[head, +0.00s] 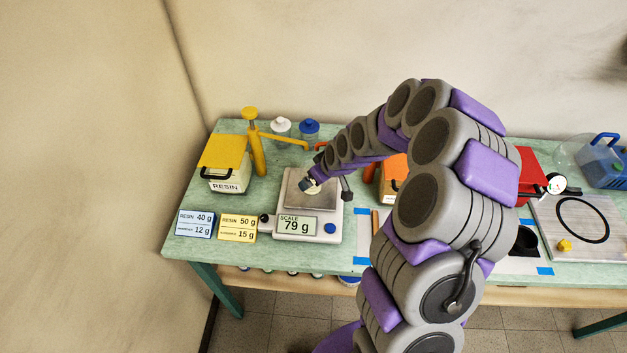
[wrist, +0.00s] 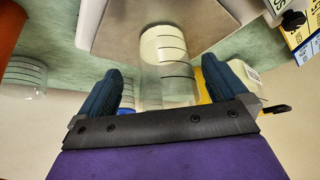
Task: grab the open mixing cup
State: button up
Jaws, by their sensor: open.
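The mixing cup (wrist: 163,45) is clear with dark graduation lines and pale cream contents. It stands on the metal plate of the scale (head: 327,230), whose display reads 79 g. In the head view only a small pale part of the cup (head: 313,189) shows beside my gripper. My gripper (wrist: 162,72) is open, with its two dark blue fingers on either side of the cup in the wrist view. I cannot tell whether either finger touches the cup. In the head view my gripper (head: 309,184) is over the scale plate, and its fingers are mostly hidden.
A second clear cup (wrist: 22,78) stands at the left of the wrist view. Weight cards (head: 237,227) stand left of the scale. My arm hides the table's middle.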

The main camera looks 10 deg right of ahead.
jog(key=x, duration=0.2)
jog(key=shift+a+f, duration=0.2)
jog(key=shift+f, duration=0.1)
jog(key=shift+w+a+f, duration=0.1)
jog(key=shift+w+a, duration=0.05)
jog(key=shift+a, duration=0.15)
jog(key=shift+d, duration=0.35)
jog(key=c, duration=0.7)
jog(key=shift+a, duration=0.15)
jog(key=c, duration=0.3)
jog(key=shift+a, duration=0.1)
jog(key=shift+c, duration=0.4)
